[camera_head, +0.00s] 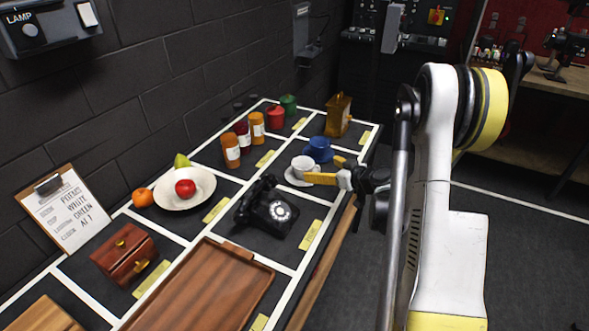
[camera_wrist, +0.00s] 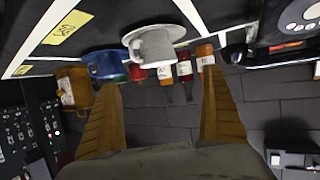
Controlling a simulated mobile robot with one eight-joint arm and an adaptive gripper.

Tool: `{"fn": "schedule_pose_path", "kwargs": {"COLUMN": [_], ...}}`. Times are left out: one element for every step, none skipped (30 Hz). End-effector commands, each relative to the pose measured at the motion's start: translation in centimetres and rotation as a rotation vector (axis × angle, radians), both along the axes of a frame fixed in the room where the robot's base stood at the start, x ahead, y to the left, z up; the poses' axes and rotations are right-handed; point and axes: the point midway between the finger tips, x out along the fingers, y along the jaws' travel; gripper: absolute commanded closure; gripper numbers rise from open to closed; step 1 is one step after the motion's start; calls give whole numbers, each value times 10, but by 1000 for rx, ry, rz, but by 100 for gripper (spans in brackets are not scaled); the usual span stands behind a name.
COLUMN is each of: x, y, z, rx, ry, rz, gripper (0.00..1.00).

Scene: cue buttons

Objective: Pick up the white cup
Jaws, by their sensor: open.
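The white cup (camera_head: 303,164) stands upright on a white saucer (camera_head: 291,178) in a marked table section, left of my gripper (camera_head: 324,170). My gripper reaches in from the right with its yellow fingers apart and empty. One finger overlaps the cup's edge in the head view, so I cannot tell there whether it touches. In the wrist view the white cup (camera_wrist: 155,47) appears upside down, ahead of and between the open fingers (camera_wrist: 160,80). A blue cup (camera_head: 319,148) stands just behind the white one; it also shows in the wrist view (camera_wrist: 104,65).
A black telephone (camera_head: 268,208) sits nearer than the cup.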

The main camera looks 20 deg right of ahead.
Motion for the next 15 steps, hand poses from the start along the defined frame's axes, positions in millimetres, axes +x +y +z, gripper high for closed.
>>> {"fn": "schedule_pose_path", "kwargs": {"x": [3,5,9,13,17,24,29,33,39,43,46,49,51,53,56], "y": [0,0,1,2,4,5,6,7,9,9,10,10,11,11,11], "z": [-3,-5,-7,-9,-11,-13,-15,-18,-21,-22,-23,-24,-24,-25,-26], "rx": [0,-1,-1,-1,0,0,0,-1,-1,-2,-1,-1,0,0,0], "ry": [-3,-3,-3,-3,-3,-3,-3,-2,-2,-1,-1,-2,-2,-2,-2], "rz": [0,1,2,2,3,3,3,3,3,3,3,1,0,0,0], "gripper": [4,4,4,4,4,4,4,4,4,4,4,4,4,4,4]}}
